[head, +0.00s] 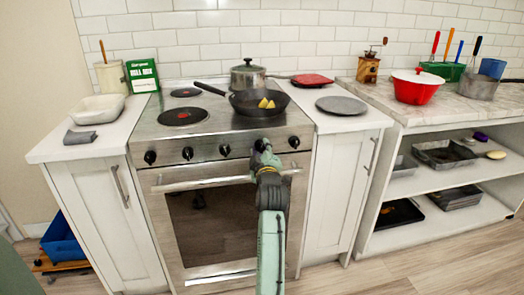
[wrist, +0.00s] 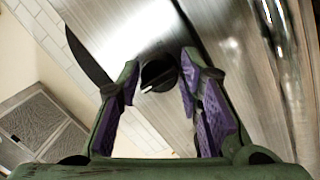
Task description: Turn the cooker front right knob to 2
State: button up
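The cooker (head: 218,139) has a row of several black knobs on its steel front panel. The rightmost knob (head: 294,142) is in plain view. My gripper (head: 262,148) is at the panel just left of it and hides the knob place there. In the wrist view, a black knob (wrist: 158,74) with a white pointer mark lies between the tips of my gripper's two purple-padded fingers. The fingers are open, one on each side of the knob. I cannot tell whether either touches it. No numbers are readable around the knob.
A black frying pan (head: 259,102) with yellow pieces sits on the hob, its handle towards the left. A steel pot (head: 247,77) stands behind it. The oven door handle (head: 215,183) runs below the knobs. A grey round plate (head: 342,105) lies on the right counter.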

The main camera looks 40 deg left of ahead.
jog(key=c, duration=0.7)
jog(key=shift+m, duration=0.3)
jog(key=m+p, duration=0.2)
jog(key=m, duration=0.3)
jog(key=shift+g, duration=0.3)
jog(key=m+g+p, duration=0.1)
jog(key=m, duration=0.4)
jog(key=shift+r, duration=0.1)
jog(key=m+p, duration=0.2)
jog(key=m, duration=0.4)
jog(key=shift+g, duration=0.4)
jog(key=m+y+p, duration=0.1)
jog(key=m+p, duration=0.1)
jog(key=m, duration=0.3)
jog(key=shift+g, duration=0.3)
